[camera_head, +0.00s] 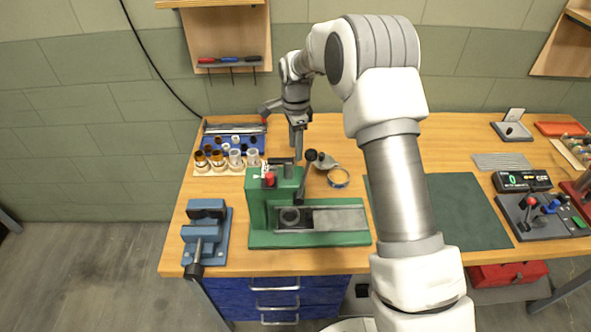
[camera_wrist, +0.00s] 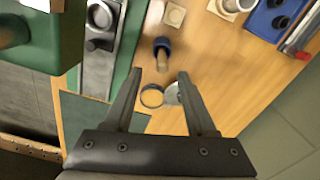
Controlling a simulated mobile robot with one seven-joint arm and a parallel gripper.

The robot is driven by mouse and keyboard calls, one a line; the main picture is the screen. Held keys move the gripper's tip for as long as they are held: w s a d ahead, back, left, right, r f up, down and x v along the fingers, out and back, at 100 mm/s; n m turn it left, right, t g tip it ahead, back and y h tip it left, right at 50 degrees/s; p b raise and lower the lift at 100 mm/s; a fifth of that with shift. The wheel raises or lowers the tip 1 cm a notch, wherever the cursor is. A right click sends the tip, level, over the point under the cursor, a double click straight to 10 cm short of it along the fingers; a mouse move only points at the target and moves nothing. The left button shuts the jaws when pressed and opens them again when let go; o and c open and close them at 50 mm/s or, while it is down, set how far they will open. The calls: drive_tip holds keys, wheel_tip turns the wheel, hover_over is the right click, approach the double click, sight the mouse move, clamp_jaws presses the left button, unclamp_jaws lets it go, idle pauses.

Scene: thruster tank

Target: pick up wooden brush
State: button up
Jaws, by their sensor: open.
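My gripper (camera_head: 297,152) points down behind the green press in the head view. In the wrist view its two fingers (camera_wrist: 160,74) are apart with nothing held between them.
The green press (camera_head: 262,230) with its black-knobbed lever stands close in front of my gripper. A ring (camera_head: 338,177) lies to its right, also in the wrist view (camera_wrist: 152,96). Vials (camera_head: 235,157) stand to the left. A blue vise (camera_head: 206,235) is front left. A green mat (camera_head: 465,210) lies clear.

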sight(296, 163)
drive_tip(key=shift+w+f+p, duration=0.2)
drive_tip(key=shift+f+p, duration=0.65)
drive_tip(key=shift+f, duration=2.9)
clamp_jaws()
